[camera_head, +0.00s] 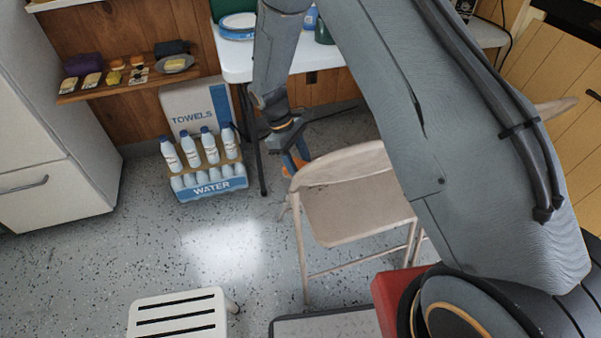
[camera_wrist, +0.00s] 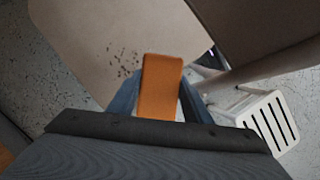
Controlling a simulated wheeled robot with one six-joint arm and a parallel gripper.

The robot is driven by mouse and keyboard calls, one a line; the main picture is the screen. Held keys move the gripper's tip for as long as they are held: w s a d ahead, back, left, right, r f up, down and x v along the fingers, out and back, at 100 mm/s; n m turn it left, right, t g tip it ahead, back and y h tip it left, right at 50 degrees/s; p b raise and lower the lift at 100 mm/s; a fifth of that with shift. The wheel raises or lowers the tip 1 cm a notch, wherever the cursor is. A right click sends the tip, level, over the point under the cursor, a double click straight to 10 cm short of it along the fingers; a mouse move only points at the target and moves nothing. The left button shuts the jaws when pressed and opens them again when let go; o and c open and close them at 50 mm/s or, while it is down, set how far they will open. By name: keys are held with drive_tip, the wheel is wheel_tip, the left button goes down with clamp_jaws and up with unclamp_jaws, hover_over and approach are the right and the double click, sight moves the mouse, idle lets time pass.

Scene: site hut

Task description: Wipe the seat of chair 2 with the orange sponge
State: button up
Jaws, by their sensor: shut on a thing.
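My gripper (camera_head: 296,163) is shut on the orange sponge (camera_wrist: 160,88), which sits between its two blue fingers. The sponge shows small in the head view (camera_head: 289,164), beside the backrest of a beige folding chair. This chair's seat (camera_head: 350,215) looks bare on the part I see in the head view. In the wrist view the seat (camera_wrist: 85,35) lies beyond the sponge, with a cluster of dark specks (camera_wrist: 124,64) on it. The sponge looks apart from the seat, but the gap is hard to judge. I see no number on the chair.
A white slatted stool (camera_head: 180,312) stands at the front left. Water bottles in a carton (camera_head: 208,188) and a towels box (camera_head: 197,105) stand by the wall. A white table (camera_head: 235,65) is behind my arm.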

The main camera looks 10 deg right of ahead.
drive_tip(key=shift+f+b, duration=2.1)
drive_tip(key=shift+f, duration=1)
drive_tip(key=shift+f+b, duration=0.3)
drive_tip(key=shift+f, duration=0.45)
drive_tip(key=shift+d, duration=0.1)
